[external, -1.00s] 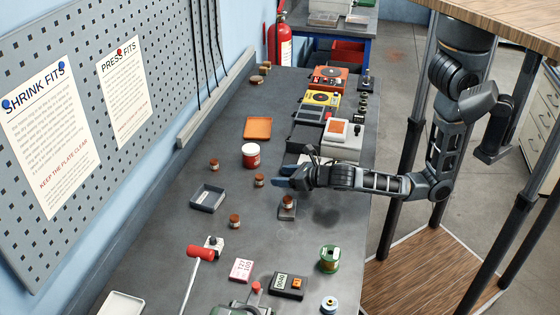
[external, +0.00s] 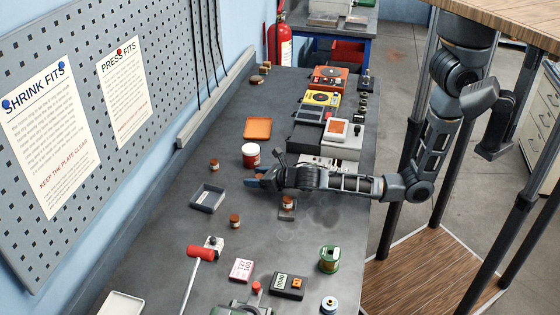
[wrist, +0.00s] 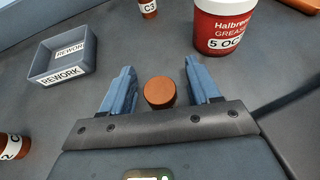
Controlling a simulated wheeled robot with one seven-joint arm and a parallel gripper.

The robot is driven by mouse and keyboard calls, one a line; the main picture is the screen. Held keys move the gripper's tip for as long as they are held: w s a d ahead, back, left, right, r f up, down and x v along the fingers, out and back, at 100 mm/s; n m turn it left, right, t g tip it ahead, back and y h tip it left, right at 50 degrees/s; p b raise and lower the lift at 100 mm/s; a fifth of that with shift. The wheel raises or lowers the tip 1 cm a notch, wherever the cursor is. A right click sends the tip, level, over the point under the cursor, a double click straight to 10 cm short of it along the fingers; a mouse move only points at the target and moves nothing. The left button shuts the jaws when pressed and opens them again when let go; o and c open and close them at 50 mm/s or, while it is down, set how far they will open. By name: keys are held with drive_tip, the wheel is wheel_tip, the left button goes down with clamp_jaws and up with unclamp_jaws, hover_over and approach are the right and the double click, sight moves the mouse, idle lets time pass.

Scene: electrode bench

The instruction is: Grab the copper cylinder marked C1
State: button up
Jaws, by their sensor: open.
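A copper cylinder (wrist: 160,92) stands upright between the two blue fingers of my gripper (wrist: 160,70), with visible gaps on both sides. I see mainly its round top; its label is hidden, so I cannot read its mark. In the external view my open gripper (external: 262,178) points left, low over the bench, and hides this cylinder. A cylinder marked C3 (wrist: 148,8) stands farther ahead; it also shows in the external view (external: 214,165). A cylinder with a partly visible label ending in 2 (wrist: 14,147) stands at the left; it also shows in the external view (external: 235,222).
A red and white grease tub (wrist: 222,30) stands ahead right of my fingers. A grey REWORK tray (wrist: 88,48) lies ahead left. An orange tray (external: 257,128) lies farther back.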

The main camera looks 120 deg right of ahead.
drive_tip(key=shift+w+d+f, duration=0.1)
drive_tip(key=shift+d, duration=0.15)
drive_tip(key=shift+c, duration=0.2)
clamp_jaws()
idle(0.4)
